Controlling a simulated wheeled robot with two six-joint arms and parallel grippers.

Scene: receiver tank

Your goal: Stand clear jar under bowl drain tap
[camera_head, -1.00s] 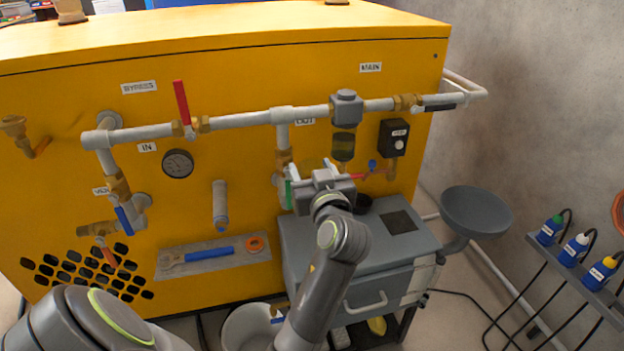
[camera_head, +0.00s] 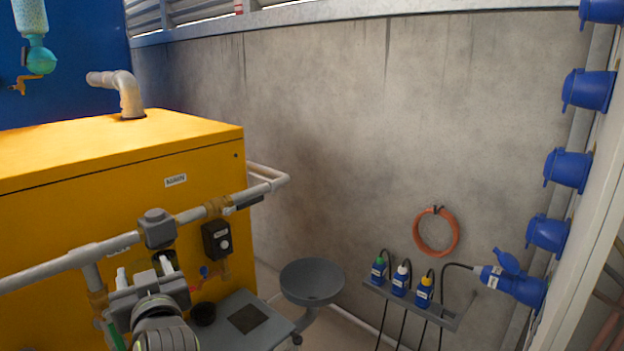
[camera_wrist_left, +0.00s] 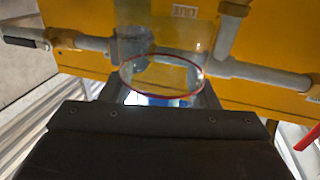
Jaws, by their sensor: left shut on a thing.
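My left gripper (camera_head: 143,269) is in front of the yellow cabinet, just left of and below the grey filter head (camera_head: 158,228). It is shut on the clear jar (camera_wrist_left: 163,76), whose round rim has a red edge in the left wrist view. In the head view the jar can hardly be made out between the fingers. The dark bowl (camera_head: 166,258) hangs below the filter head, partly covered by a finger. Its drain tap is hidden behind my gripper, so I cannot tell whether the jar is under it. My right gripper is not in view.
The white pipe (camera_head: 72,260) runs across the cabinet front. A grey cart top (camera_head: 255,301) with a black round cup (camera_head: 203,314) lies below right, beside a grey round dish (camera_head: 312,281). A black switch box (camera_head: 216,241) is right of the bowl.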

